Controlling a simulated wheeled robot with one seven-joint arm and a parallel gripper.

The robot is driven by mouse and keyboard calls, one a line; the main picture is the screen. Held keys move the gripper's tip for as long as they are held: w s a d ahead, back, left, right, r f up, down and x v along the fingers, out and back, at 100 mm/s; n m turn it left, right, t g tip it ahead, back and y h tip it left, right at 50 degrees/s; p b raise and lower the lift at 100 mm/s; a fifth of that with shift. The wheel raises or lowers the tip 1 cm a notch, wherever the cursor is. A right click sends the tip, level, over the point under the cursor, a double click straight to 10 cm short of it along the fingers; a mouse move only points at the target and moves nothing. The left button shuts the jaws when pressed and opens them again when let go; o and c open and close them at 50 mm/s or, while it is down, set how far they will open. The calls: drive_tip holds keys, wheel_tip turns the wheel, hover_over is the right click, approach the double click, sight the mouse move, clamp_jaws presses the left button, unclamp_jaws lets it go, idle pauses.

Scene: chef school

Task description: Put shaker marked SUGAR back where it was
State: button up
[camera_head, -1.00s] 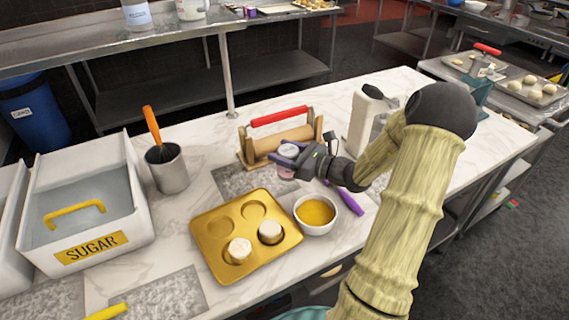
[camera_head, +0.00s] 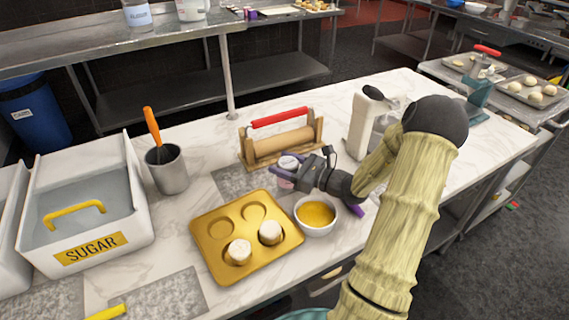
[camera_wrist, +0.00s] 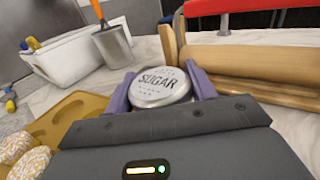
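The shaker marked SUGAR (camera_head: 286,183) stands between the purple fingers of my gripper (camera_head: 285,172), low over or on the counter. I cannot tell whether its base touches the surface. In the wrist view its round silver lid, lettered SUGAR (camera_wrist: 160,86), faces the camera. The fingers of my gripper (camera_wrist: 160,92) lie close against both sides of it, and the gripper looks shut on it. The fingers and wrist hide part of the shaker's body.
A gold muffin pan (camera_head: 213,262) and a bowl of yellow liquid (camera_head: 316,215) lie in front. A rolling pin stand with a red handle (camera_head: 280,118) is close behind. A white SUGAR bin (camera_head: 135,215) and a metal utensil cup (camera_head: 168,172) stand left. A white dispenser (camera_head: 358,125) stands right.

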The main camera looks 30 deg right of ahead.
drive_tip(key=o, duration=0.4)
drive_tip(key=shift+r, duration=0.1)
drive_tip(key=shift+s+d, duration=0.1)
drive_tip(key=b+v, duration=0.1)
drive_tip(key=v, duration=1)
drive_tip(key=shift+s+d+r, duration=0.1)
drive_tip(key=shift+s+d, duration=0.15)
drive_tip(key=shift+s, duration=0.1)
